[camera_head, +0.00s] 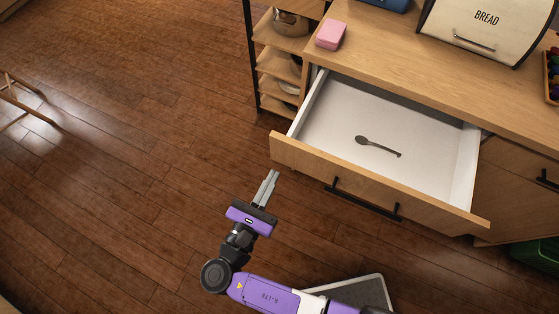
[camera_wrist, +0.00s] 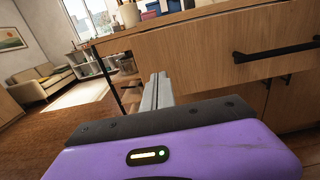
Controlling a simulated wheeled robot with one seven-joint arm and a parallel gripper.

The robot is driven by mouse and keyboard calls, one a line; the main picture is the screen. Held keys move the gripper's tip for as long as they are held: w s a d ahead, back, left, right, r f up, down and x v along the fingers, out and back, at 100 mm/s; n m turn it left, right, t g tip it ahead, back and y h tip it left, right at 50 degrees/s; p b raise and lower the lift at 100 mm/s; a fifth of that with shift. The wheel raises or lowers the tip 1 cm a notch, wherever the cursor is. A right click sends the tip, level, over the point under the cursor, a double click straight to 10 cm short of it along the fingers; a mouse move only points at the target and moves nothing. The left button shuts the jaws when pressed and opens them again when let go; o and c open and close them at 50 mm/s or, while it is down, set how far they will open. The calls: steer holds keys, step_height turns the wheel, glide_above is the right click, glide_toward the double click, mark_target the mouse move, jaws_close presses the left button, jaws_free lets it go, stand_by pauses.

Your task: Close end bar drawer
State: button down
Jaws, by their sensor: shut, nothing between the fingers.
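The drawer (camera_head: 330,100) stands pulled out from the wooden counter, with its white inside showing. Its wooden front carries a black bar handle (camera_head: 362,198). A spoon (camera_head: 378,146) lies on the drawer floor. My gripper (camera_head: 270,175) is shut and empty, in front of the drawer front and near its left end in the head view. In the wrist view my gripper (camera_wrist: 158,78) points toward the counter, with the drawer front (camera_wrist: 200,52) above and to the right of its fingers. The handle shows there too (camera_wrist: 275,52). I cannot tell whether the fingertips touch the drawer front.
The countertop (camera_head: 400,55) holds a pink box (camera_head: 331,34) and a bread bin (camera_head: 480,28). An open shelf (camera_head: 275,65) with pots stands left of the drawer. A green bin (camera_head: 537,252) sits at lower right. The wood floor at left is mostly clear.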

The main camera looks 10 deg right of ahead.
mark_target(285, 154)
steer(key=shift+x, duration=2.45)
steer(key=shift+p, duration=0.3)
steer(key=shift+w+d, duration=0.35)
steer(key=shift+w, duration=0.1)
steer(key=b+x, duration=0.4)
steer(key=x, duration=2.1)
steer(key=shift+w+d+f, duration=0.1)
steer(key=shift+w+d, duration=0.1)
steer(key=shift+w, duration=0.05)
steer(key=shift+w+d+b, duration=0.3)
steer(key=shift+w+b, duration=0.1)
steer(key=shift+w+d, duration=0.1)
steer(key=shift+d+r, duration=0.1)
steer(key=shift+r, duration=0.15)
